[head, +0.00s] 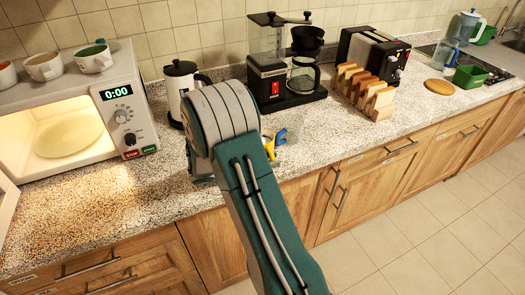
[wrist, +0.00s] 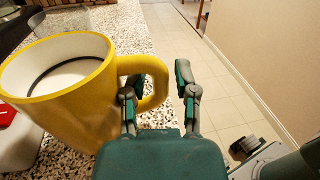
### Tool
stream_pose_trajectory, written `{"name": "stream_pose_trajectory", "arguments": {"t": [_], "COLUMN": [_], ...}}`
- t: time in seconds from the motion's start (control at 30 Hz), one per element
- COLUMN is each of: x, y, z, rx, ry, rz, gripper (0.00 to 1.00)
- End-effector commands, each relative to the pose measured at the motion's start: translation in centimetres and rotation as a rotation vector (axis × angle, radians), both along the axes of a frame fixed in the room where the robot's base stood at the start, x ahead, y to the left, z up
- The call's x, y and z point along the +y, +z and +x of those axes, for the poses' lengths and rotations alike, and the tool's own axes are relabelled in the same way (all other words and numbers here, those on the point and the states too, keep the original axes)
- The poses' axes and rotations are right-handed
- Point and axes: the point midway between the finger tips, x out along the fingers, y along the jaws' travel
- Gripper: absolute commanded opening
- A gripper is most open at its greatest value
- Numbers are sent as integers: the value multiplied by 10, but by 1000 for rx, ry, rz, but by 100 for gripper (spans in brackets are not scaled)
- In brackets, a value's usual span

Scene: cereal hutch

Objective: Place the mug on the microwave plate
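A yellow mug (wrist: 75,95) with a white inside stands large at the left of the wrist view, its handle (wrist: 157,72) pointing right. My gripper (wrist: 158,90) is open at the handle. The left finger overlaps the handle's opening, and the right finger is apart, to the right of the handle. I cannot tell whether the left finger touches it. In the head view my arm hides most of the gripper area; a bit of yellow (head: 294,129) shows beside it. The microwave plate (head: 70,139) is a pale disc inside the lit, open microwave (head: 118,84) at the left.
Mugs (head: 93,57) stand on top of the microwave. A white kettle-like pot (head: 181,88), a coffee maker (head: 272,85), a toaster (head: 372,52) and a rack of bread slices (head: 366,90) line the back. The counter (head: 110,212) in front of the microwave is clear.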

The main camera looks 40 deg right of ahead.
Motion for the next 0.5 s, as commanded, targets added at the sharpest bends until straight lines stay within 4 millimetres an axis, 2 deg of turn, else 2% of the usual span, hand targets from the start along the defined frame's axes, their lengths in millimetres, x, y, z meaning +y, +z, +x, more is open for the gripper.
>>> {"name": "stream_pose_trajectory", "arguments": {"t": [0.2, 0.23, 0.27, 0.3, 0.33, 0.5], "x": [0, 0, 0, 0, 0, 0], "y": [0, 0, 0, 0, 0, 1], "z": [-1, -1, 0, 0, 0, 0], "rx": [-1, -1, -1, -1, -1, -2], "ry": [1, 1, 1, 1, 1, 1], "rz": [-1, -1, -1, -1, -1, -3], "gripper": [38, 34, 20, 2, 0, 0]}}
